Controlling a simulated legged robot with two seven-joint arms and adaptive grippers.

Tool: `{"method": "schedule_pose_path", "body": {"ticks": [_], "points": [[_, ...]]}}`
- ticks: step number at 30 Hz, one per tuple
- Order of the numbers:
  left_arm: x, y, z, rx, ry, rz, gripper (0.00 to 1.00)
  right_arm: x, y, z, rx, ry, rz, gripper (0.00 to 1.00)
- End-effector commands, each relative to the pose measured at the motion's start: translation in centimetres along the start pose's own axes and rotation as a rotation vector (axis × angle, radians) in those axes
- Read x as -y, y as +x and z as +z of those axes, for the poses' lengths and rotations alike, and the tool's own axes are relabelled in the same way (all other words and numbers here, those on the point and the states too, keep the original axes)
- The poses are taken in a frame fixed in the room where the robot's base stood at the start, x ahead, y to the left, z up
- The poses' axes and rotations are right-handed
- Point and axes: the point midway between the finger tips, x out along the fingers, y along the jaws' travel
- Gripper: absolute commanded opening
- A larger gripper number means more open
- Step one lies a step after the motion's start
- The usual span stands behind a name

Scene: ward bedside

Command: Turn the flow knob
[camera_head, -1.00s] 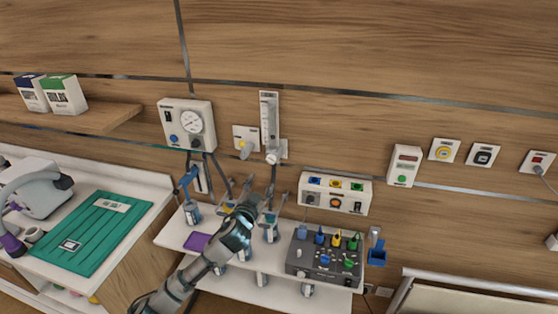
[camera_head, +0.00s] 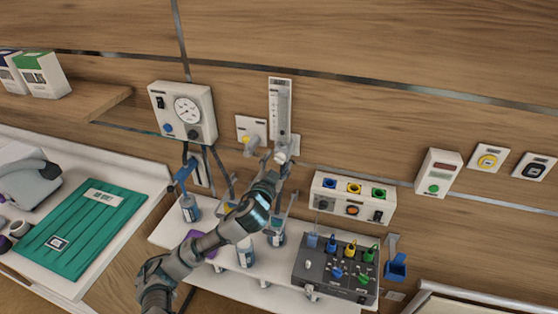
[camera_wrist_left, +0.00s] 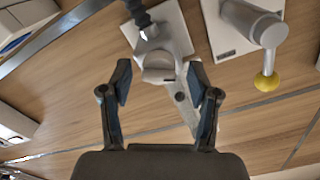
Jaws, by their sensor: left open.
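The flowmeter (camera_head: 280,108) is a tall white unit with a clear scale on the wood wall. Its pale flow knob (camera_head: 281,157) is at the bottom, partly hidden by my gripper in the head view. My left gripper (camera_head: 275,165) is right at the knob, just below it. In the left wrist view, the knob (camera_wrist_left: 158,68) sits ahead of and between the two spread fingers (camera_wrist_left: 159,82). The fingers are open, with a visible gap on each side of the knob. My right gripper is not in view.
A wall outlet with a yellow tip (camera_head: 247,140) is close left of the flowmeter; its yellow ball shows in the wrist view (camera_wrist_left: 267,81). A gauge box (camera_head: 204,134) hangs further left. A socket panel (camera_head: 353,211) is at lower right. Bottles and a control box (camera_head: 335,287) stand below.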

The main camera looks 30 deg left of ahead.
Motion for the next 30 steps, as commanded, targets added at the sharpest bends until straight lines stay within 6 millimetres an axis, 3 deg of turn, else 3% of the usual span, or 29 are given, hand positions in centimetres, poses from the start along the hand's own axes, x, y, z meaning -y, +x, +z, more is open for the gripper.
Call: {"method": "schedule_pose_path", "body": {"ticks": [2,3,9,10,14,21,30], "points": [[-0.1,0.1,0.0,0.000,0.000,0.000,0.61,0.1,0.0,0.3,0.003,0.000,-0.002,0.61],[-0.1,0.1,0.0,0.000,0.000,0.001,0.56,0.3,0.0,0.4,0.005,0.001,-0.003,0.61],[-0.2,0.1,-0.2,0.000,0.003,-0.001,0.06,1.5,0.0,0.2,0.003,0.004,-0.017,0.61],[-0.2,0.1,-0.2,-0.001,0.003,-0.001,0.01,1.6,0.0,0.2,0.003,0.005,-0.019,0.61],[-0.2,0.1,-0.3,-0.003,0.007,-0.001,0.01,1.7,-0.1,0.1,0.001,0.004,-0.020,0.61],[0.0,0.1,-0.6,-0.005,0.181,-0.001,0.02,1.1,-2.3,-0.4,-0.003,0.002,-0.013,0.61],[-0.1,0.1,-0.5,-0.010,0.203,-0.004,0.01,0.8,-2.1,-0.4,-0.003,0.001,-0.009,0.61]]}}
